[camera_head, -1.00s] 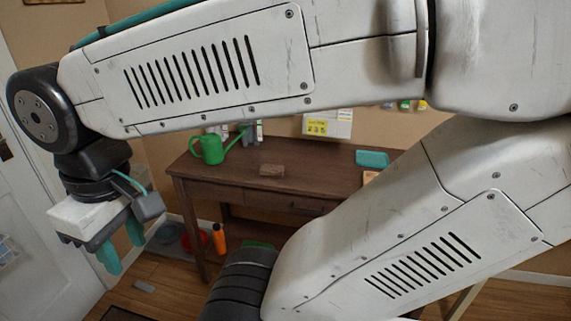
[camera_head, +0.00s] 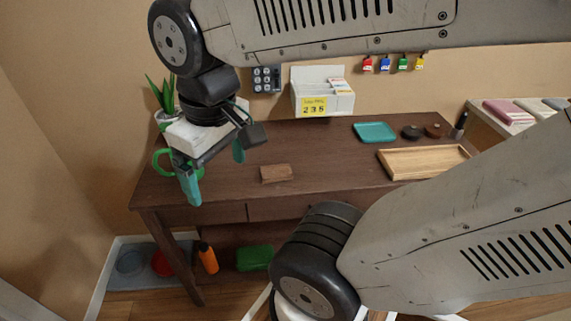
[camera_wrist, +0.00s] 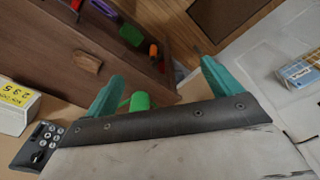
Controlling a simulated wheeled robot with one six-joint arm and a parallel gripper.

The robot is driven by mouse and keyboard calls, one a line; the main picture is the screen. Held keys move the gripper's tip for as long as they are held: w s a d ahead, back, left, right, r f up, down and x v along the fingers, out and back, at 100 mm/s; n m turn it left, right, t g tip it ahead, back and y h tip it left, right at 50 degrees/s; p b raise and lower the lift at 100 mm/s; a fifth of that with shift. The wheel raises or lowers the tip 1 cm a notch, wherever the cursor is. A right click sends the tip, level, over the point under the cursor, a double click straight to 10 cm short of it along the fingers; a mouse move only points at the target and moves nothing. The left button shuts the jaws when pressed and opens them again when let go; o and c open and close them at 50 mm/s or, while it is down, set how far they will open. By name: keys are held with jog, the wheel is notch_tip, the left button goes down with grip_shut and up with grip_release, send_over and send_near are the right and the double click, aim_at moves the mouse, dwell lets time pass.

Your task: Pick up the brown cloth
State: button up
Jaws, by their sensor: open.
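A small flat brown piece, which looks like the folded brown cloth (camera_head: 276,173), lies on the dark wooden table (camera_head: 330,150) near its front edge. It also shows in the wrist view (camera_wrist: 87,62), left of the fingers. My gripper (camera_head: 213,172) has teal fingers, apart and with nothing between them. In the head view it appears left of the cloth, in front of the table's left part. In the wrist view my gripper (camera_wrist: 162,72) is apart from the cloth.
A green watering can (camera_head: 163,162) and a potted plant (camera_head: 163,103) are partly behind my gripper. A teal tray (camera_head: 375,132) and a wooden tray (camera_head: 400,172) lie to the right. A white box (camera_head: 323,103) stands at the back. Below are an orange bottle (camera_head: 208,258) and a green item (camera_head: 255,258).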

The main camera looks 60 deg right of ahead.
jog(key=w+d+f+n, duration=0.3)
jog(key=w+d+f, duration=0.1)
jog(key=w+d, duration=0.4)
jog(key=n+g, duration=0.1)
jog(key=n, duration=0.4)
send_over(272, 169)
jog(key=f, duration=1.4)
jog(key=shift+w+f, duration=0.2)
jog(key=shift+f, duration=0.2)
jog(key=f, duration=0.7)
jog(key=shift+s+a+f, duration=0.1)
jog(key=shift+s+f, duration=0.1)
jog(key=shift+f, duration=0.1)
jog(key=c, duration=1.1)
